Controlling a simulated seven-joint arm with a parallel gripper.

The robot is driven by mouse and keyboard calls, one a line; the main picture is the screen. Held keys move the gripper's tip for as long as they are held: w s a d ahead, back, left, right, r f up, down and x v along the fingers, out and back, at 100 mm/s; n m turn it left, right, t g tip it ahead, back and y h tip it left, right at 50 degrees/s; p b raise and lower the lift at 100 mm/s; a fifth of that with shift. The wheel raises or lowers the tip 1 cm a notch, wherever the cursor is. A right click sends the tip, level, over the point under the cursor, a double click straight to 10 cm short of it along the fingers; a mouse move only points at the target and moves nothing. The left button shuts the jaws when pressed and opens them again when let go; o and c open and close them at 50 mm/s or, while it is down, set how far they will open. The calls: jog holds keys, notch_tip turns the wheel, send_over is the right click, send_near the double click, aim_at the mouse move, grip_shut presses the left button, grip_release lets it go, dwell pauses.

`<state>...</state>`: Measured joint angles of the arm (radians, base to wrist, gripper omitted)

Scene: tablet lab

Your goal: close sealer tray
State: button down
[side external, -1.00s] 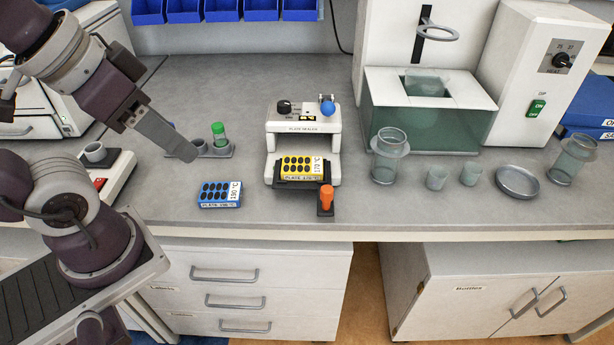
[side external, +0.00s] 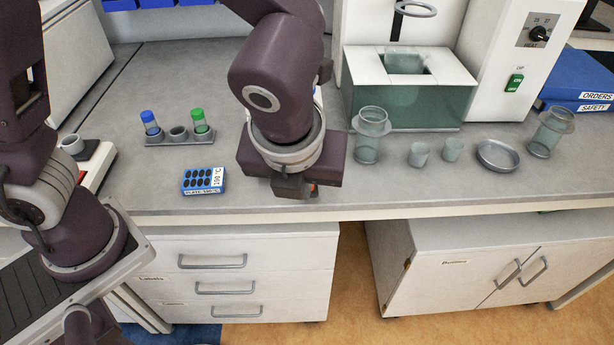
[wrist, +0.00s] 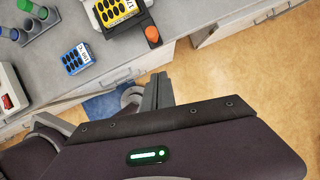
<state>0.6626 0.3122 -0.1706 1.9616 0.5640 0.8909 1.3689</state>
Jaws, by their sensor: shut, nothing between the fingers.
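In the wrist view the sealer's dark tray (wrist: 156,44) sticks out at the top, with a yellow plate (wrist: 116,10) on it. Its orange handle (wrist: 152,33) stands at the tray's front corner. Only a little of the white sealer (wrist: 91,14) shows there. My gripper (wrist: 161,78) is shut and empty, in front of the tray and apart from the handle in that picture. In the side view my arm hides almost all of the sealer and tray; a bit of the orange handle (side external: 314,188) shows beside my gripper (side external: 292,190).
A blue plate (side external: 203,180) lies on the bench left of the sealer. Behind it stands a tube rack (side external: 179,138) with blue-capped and green-capped tubes. Glass jars (side external: 370,140), beakers and a dish stand to the right. The bench's front edge runs just below my gripper.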

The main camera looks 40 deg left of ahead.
jog(key=w+a+f, duration=0.3)
jog(key=w+f, duration=0.2)
jog(key=shift+a, duration=0.25)
jog(key=shift+f, duration=0.1)
jog(key=w+a, duration=0.8)
jog(key=shift+w+a, duration=0.3)
jog(key=shift+a, duration=0.05)
